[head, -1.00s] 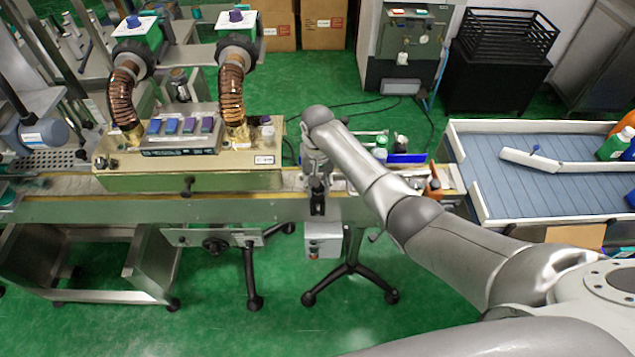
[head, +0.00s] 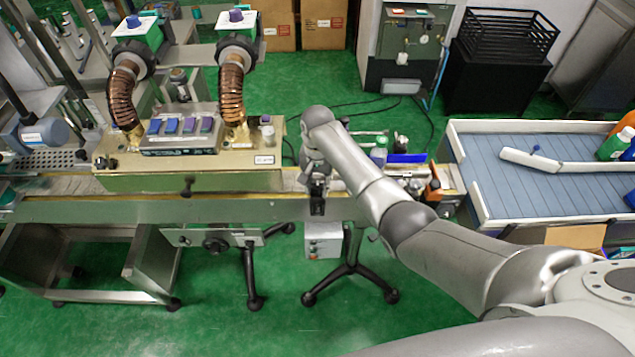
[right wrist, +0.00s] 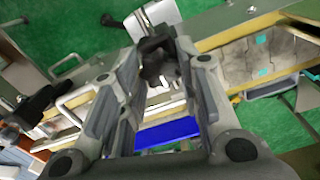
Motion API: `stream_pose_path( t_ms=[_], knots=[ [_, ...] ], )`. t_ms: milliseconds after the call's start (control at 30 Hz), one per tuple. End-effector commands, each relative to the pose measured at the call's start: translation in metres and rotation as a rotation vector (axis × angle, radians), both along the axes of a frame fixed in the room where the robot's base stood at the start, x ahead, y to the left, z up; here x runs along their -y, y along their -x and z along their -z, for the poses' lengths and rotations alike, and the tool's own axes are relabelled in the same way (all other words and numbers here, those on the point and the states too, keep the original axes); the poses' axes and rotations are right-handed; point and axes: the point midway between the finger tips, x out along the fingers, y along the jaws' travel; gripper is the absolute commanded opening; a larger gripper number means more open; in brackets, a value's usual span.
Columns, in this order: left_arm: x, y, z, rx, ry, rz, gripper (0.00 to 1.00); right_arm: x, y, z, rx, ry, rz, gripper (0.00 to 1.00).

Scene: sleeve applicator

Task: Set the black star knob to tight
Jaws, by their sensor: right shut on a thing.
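My right gripper (head: 317,203) is at the front side of the conveyor, right of the beige control box. In the right wrist view its fingers (right wrist: 160,68) are closed around a dark, lobed black star knob (right wrist: 155,47), which shows between and just beyond the fingertips. In the head view the gripper and wrist cover most of the knob, and no tight or loose marking can be read. My left gripper is not in view.
The conveyor (head: 120,209) runs across the middle. The beige box (head: 235,180) with hoses stands on it at left. A blue block (head: 407,158) and small bottles are behind my right forearm. A blue-grey tray table (head: 490,180) stands at right.

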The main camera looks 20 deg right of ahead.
Motion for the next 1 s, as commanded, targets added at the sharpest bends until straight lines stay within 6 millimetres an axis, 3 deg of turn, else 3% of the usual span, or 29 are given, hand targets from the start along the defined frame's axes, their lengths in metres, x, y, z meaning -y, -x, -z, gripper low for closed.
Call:
stream_pose_path(
  t_ms=[100, 133, 300, 667, 833, 1000],
  knots=[
    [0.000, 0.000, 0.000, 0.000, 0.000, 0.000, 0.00, 0.000, -0.003, -0.003, 0.007, 0.000, 0.002, 0.08],
    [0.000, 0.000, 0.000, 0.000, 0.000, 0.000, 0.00, 0.000, -0.003, -0.003, 0.007, 0.000, 0.002, 0.34],
    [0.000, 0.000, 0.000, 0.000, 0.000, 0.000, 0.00, 0.000, -0.002, -0.002, 0.005, -0.001, 0.001, 0.54],
    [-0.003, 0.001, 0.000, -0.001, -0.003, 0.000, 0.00, 0.000, -0.001, -0.004, 0.003, -0.001, -0.001, 0.54],
    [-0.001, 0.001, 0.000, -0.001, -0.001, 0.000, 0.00, 0.000, -0.002, -0.024, 0.007, -0.002, -0.001, 0.54],
    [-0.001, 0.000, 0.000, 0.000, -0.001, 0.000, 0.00, 0.000, -0.002, -0.062, 0.008, -0.001, -0.001, 0.54]
  ],
)
